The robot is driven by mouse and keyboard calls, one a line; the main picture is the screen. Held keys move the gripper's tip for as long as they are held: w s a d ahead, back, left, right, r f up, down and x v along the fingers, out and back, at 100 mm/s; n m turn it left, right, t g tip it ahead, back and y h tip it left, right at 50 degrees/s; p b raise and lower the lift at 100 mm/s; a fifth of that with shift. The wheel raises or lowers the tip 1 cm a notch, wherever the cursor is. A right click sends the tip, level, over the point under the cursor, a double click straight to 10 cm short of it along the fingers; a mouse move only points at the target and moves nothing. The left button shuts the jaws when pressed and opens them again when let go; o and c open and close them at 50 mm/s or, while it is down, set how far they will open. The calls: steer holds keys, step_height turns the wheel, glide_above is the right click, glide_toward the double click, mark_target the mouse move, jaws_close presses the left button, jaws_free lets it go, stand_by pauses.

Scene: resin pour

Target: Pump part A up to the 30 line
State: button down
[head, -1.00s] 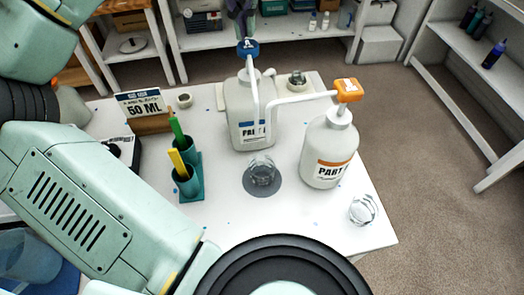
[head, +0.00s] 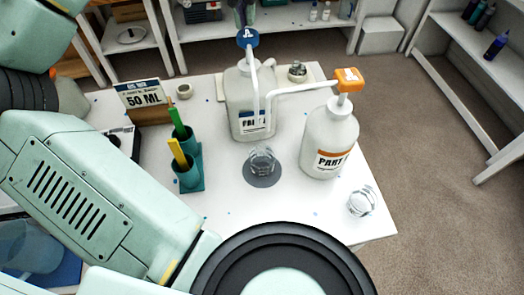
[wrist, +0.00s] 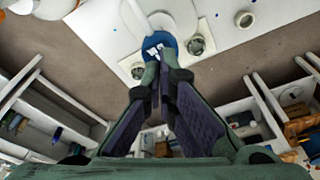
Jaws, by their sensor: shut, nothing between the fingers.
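The part A bottle (head: 243,92) is white with a blue pump head (head: 247,39); its spout hides part of the label. My gripper (head: 242,25) is shut and empty, directly over this blue head. In the wrist view, my fingertips (wrist: 158,68) overlap the edge of the blue head (wrist: 169,40); I cannot tell if they touch it. A clear cup (head: 262,160) stands on a grey disc (head: 262,180) in front of the bottles, near the spout ends. Its lines and any liquid are too small to make out. A sign (head: 141,96) reads 50 ML.
The part B bottle (head: 330,135) with an orange pump head (head: 348,79) stands right of part A, its spout crossing towards the cup. Another clear cup (head: 361,202) is near the right table edge. A teal holder (head: 191,178) with green and yellow sticks stands left.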

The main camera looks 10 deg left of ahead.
mark_target(247, 34)
steer(key=shift+f, duration=0.1)
steer(key=shift+f, duration=0.55)
steer(key=shift+f+b, duration=1.3)
steer(key=shift+f, duration=0.45)
steer(key=shift+r, duration=0.1)
step_height(247, 34, up, 4)
steer(key=p, duration=0.4)
